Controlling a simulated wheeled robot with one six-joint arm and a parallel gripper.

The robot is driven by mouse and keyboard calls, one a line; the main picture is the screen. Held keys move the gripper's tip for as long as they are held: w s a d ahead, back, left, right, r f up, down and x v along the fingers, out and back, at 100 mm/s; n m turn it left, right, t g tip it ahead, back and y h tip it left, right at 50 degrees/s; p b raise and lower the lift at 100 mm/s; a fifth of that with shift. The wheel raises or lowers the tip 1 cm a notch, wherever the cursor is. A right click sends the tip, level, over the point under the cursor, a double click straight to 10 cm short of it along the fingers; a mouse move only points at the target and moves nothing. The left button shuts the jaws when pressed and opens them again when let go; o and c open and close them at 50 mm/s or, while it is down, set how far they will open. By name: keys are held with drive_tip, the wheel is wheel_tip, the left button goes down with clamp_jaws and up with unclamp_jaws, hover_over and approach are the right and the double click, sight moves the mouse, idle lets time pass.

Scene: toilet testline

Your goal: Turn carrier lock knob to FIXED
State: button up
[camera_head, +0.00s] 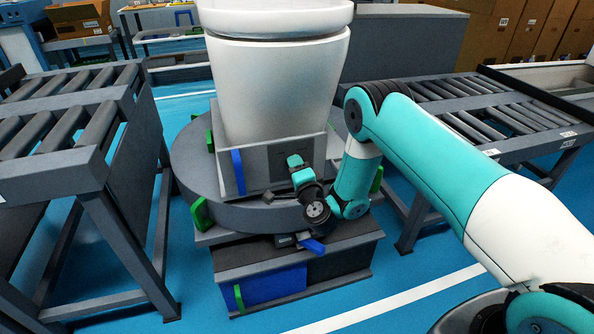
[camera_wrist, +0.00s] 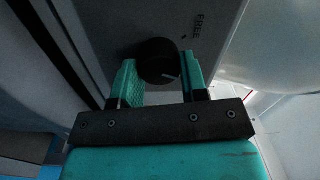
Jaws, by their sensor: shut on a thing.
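The carrier lock knob (camera_wrist: 158,58) is a dark round knob with a thin white mark, on the grey panel (camera_wrist: 206,50) of the carrier. The mark shows on the knob's lower right part in the wrist view. The word FREE (camera_wrist: 199,24) is printed on the panel, right of the knob; a FIXED label is not visible. My gripper (camera_wrist: 161,76) has its two teal fingers on either side of the knob, shut on it. In the head view my gripper (camera_head: 272,197) is at the front of the grey carrier (camera_head: 257,165), and I cannot make out the knob there.
A white toilet (camera_head: 275,85) stands in the carrier on a round grey turntable (camera_head: 190,165). A blue plate (camera_head: 238,172) is left of my gripper. Roller conveyors stand at left (camera_head: 60,125) and right (camera_head: 500,120). Blue floor is open in front.

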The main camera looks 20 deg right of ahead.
drive_tip(key=shift+f+m+b, duration=0.15)
drive_tip(key=shift+m+b, duration=0.15)
drive_tip(key=shift+m, duration=1.3)
drive_tip(key=o, duration=0.9)
drive_tip(key=shift+o, duration=0.2)
